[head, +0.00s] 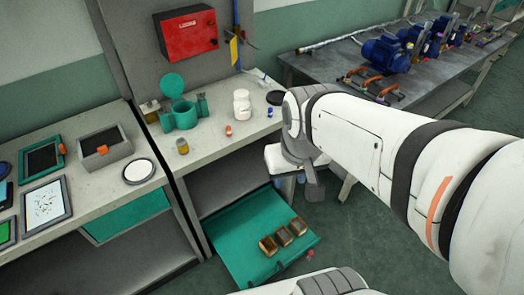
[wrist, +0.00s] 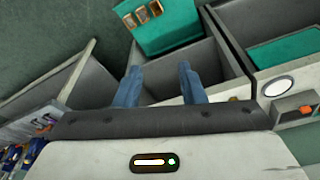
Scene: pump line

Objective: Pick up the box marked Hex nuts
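Three small brown, open-topped boxes stand in a row in the pulled-out green drawer (head: 238,240): a left box (head: 268,246), a middle box (head: 284,236) and a right box (head: 298,226). Their markings are too small to read, so I cannot tell which is Hex nuts. In the wrist view the boxes (wrist: 142,15) show at the top, in the green drawer (wrist: 170,38). My gripper (wrist: 158,68) is open and empty, its two blue fingers apart. It is above and away from the boxes. In the head view the fingers are partly hidden by my wrist.
A red box (head: 188,34) hangs on the panel. Blue pumps (head: 388,54) stand on the far table (head: 330,62). Floor right of the drawer is clear.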

